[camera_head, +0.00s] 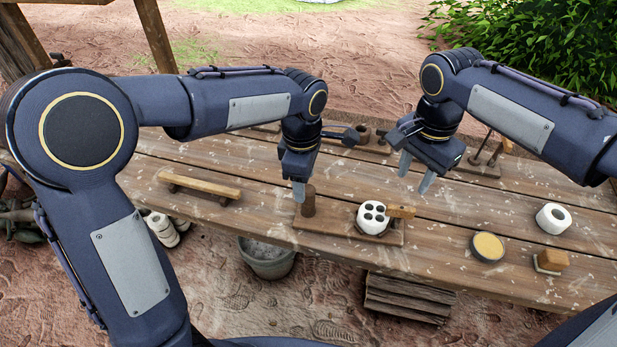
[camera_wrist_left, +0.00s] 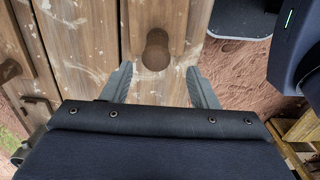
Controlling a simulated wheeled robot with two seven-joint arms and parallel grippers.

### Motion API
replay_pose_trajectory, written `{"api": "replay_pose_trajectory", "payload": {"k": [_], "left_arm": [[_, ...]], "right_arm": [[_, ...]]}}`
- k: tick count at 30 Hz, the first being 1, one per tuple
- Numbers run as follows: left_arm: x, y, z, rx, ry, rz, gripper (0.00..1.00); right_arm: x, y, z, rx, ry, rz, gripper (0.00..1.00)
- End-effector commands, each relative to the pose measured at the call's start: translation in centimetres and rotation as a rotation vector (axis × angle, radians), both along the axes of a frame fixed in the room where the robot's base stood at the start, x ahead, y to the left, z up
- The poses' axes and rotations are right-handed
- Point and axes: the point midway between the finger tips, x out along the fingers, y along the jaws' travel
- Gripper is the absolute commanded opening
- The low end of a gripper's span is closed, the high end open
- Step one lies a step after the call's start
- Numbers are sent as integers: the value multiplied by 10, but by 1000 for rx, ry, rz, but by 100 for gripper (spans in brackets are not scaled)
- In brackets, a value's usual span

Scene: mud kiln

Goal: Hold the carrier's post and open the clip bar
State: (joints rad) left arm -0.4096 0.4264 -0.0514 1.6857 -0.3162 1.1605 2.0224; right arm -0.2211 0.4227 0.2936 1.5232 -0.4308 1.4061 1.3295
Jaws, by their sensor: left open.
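The carrier is a wooden board (camera_head: 340,232) near the table's front edge, with an upright brown post (camera_head: 309,203) at its left end. A white block with dark round holes (camera_head: 373,217) sits on the board, and a short wooden clip bar (camera_head: 401,211) reaches from its right side. My left gripper (camera_head: 299,193) is open and empty, pointing down by the post. In the left wrist view the post (camera_wrist_left: 156,50) shows just beyond the spread fingertips (camera_wrist_left: 159,72), roughly centred between them. My right gripper (camera_head: 416,176) is open and empty, above and behind the block.
A wooden bar on supports (camera_head: 200,186) lies left on the table (camera_head: 240,215). To the right are a round tan-topped dish (camera_head: 487,247), a white roll-like piece (camera_head: 553,218) and a small wooden block (camera_head: 552,260). A bucket (camera_head: 266,259) stands below the front edge.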

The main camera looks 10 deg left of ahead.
Motion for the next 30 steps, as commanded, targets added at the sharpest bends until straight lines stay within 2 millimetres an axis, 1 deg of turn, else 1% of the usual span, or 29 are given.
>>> {"api": "replay_pose_trajectory", "payload": {"k": [1, 3, 7, 15, 19, 24, 30], "left_arm": [[3, -5, -3, 10, 5, 20, 54], [5, -7, -7, 18, 9, 44, 54], [6, -8, -19, 24, 12, 57, 54], [5, -8, -60, 22, 14, 55, 54], [5, -8, -75, 22, 12, 55, 54], [6, -8, -83, 20, 10, 55, 54], [6, -8, -84, 20, 9, 55, 54]], "right_arm": [[0, 0, 0, 0, 0, 0, 36], [0, 0, 0, 0, 0, 0, 36], [0, 0, 0, 0, 0, 0, 36], [0, 0, 0, 0, 0, 0, 36], [0, 0, 0, 0, 0, 0, 36], [0, 0, 0, 0, 0, 0, 36], [0, 0, 0, 0, 0, 0, 36]]}}
